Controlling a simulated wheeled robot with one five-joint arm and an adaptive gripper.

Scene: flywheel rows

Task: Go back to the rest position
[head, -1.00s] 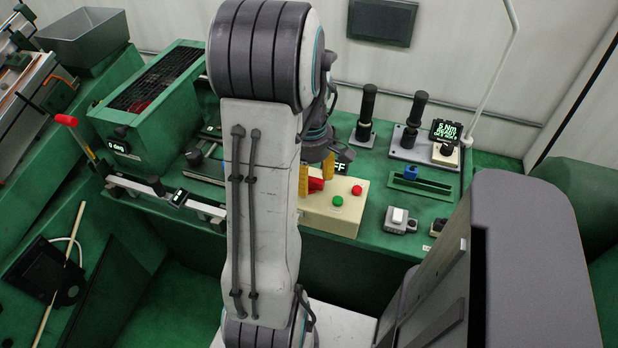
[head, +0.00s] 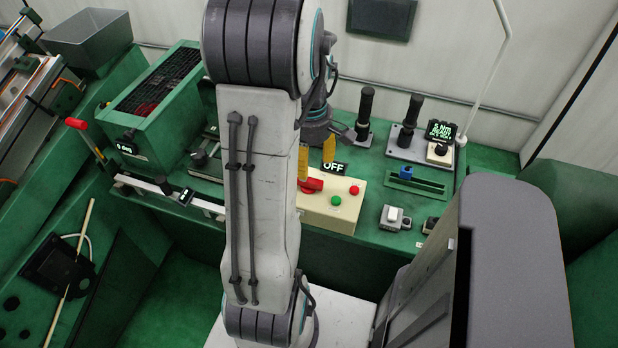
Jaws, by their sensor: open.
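My gripper (head: 316,163) shows in the head view to the right of my arm's big link, with yellow fingers spread apart and nothing between them. It hangs over the back of a cream control box (head: 320,212). The box carries a red switch (head: 311,185), a green button (head: 336,200) and a red button (head: 354,190).
The green bench holds black-handled tools (head: 412,115), a display reading 5 Nm READY (head: 439,131), a blue block (head: 406,172) and a white-topped switch (head: 392,214). At left stand a green housing (head: 155,105), a red-knobbed lever (head: 77,124) and a grey bin (head: 88,38).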

